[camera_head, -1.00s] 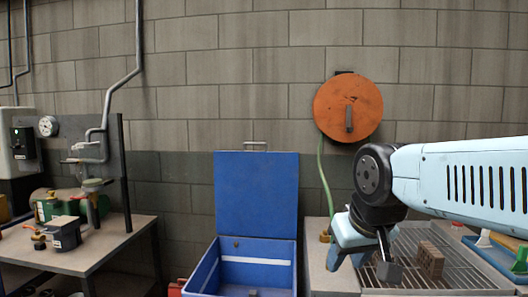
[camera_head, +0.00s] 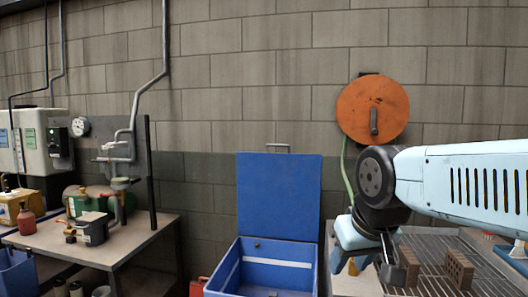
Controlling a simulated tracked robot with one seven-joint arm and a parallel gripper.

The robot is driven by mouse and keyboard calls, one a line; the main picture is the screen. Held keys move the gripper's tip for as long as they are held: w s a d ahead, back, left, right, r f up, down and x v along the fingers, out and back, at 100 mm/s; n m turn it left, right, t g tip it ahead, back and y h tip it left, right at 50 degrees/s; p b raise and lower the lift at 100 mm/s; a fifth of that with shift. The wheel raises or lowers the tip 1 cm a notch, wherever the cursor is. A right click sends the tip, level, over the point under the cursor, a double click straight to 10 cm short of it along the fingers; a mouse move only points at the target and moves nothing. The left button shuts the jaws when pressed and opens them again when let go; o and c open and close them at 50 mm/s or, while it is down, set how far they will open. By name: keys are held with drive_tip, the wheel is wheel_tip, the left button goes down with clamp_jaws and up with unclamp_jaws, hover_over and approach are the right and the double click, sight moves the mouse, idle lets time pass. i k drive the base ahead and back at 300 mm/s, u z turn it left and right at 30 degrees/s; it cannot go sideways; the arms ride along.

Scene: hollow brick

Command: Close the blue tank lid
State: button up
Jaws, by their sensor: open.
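The blue tank (camera_head: 226,279) stands at the bottom centre of the head view. Its blue lid (camera_head: 279,195) is upright against the wall, so the tank is open. A metal handle (camera_head: 278,148) is on the lid's top edge. A white stripe and a small dark spot show on the tank's inner back wall; its bottom and front are cut off. My gripper (camera_head: 365,266) is open and empty, to the right of the tank and lower than the lid. It is apart from the lid.
A grated rack (camera_head: 428,244) with hollow bricks (camera_head: 458,268) lies at the right, behind and beside my gripper. An orange disc (camera_head: 373,109) with a green hose hangs on the wall. A cluttered workbench (camera_head: 130,247) stands left of the tank.

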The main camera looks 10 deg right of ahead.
sight(278, 194)
drive_tip(key=u, duration=0.05)
drive_tip(key=i, duration=0.75)
drive_tip(key=z, duration=0.1)
drive_tip(key=k, duration=1.2)
drive_tip(key=u, duration=0.5)
drive_tip(key=i, duration=1.65)
drive_tip(key=z, duration=0.8)
